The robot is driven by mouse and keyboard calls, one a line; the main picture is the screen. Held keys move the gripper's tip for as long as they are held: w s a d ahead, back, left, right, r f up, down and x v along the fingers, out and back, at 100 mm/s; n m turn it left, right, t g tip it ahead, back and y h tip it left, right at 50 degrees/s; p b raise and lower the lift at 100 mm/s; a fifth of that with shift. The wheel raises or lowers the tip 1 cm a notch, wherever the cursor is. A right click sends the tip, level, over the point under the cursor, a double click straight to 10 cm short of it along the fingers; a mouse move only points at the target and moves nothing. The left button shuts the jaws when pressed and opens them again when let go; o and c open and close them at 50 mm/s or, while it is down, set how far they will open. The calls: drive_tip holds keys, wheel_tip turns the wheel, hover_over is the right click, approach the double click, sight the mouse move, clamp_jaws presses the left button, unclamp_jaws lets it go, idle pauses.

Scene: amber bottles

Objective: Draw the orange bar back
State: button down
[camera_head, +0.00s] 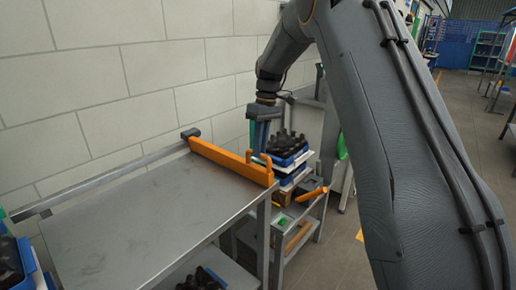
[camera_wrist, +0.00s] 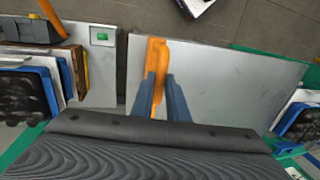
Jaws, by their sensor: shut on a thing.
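The orange bar (camera_head: 228,162) lies across the grey metal table (camera_head: 130,215), from a dark block on the back rail to the table's right edge. Short orange uprights stand at its near right end. In the wrist view the bar (camera_wrist: 157,55) runs between the two blue fingers. My gripper (camera_head: 259,135) comes down by the bar's right end, partly against the dark bottles behind. In the wrist view my gripper (camera_wrist: 159,85) is shut on the orange bar. The exact contact is hidden in the head view.
A grey rail (camera_head: 100,179) runs along the table's wall side. The tabletop is clear. Beyond its right end stand stacked blue and white trays with dark bottles (camera_head: 287,146) and a cart with an orange handle (camera_head: 312,193). More bottles (camera_head: 203,279) sit below the table.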

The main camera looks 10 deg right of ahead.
drive_tip(key=shift+w+d+r, duration=0.15)
drive_tip(key=shift+w+d, duration=0.05)
drive_tip(key=shift+w, duration=0.05)
drive_tip(key=c, duration=1.7)
unclamp_jaws()
drive_tip(key=shift+d, duration=0.1)
drive_tip(key=shift+r, duration=0.15)
drive_tip(key=b+v, duration=0.2)
drive_tip(key=v, duration=0.5)
drive_tip(key=shift+r, duration=0.2)
drive_tip(key=shift+s, duration=0.1)
drive_tip(key=s+f+m, duration=0.2)
drive_tip(key=s+f, duration=0.3)
drive_tip(key=s, duration=0.6)
drive_tip(key=s+d+f+m+t+h, duration=0.1)
drive_tip(key=s+f+m, duration=0.2)
drive_tip(key=s+f, duration=0.3)
drive_tip(key=s+d+f+m+t, duration=0.1)
drive_tip(key=s+f, duration=0.4)
drive_tip(key=s, duration=1.1)
drive_tip(key=shift+s+f+m+h, duration=0.3)
drive_tip(key=shift+s+m+h, duration=0.1)
drive_tip(key=shift+m, duration=0.5)
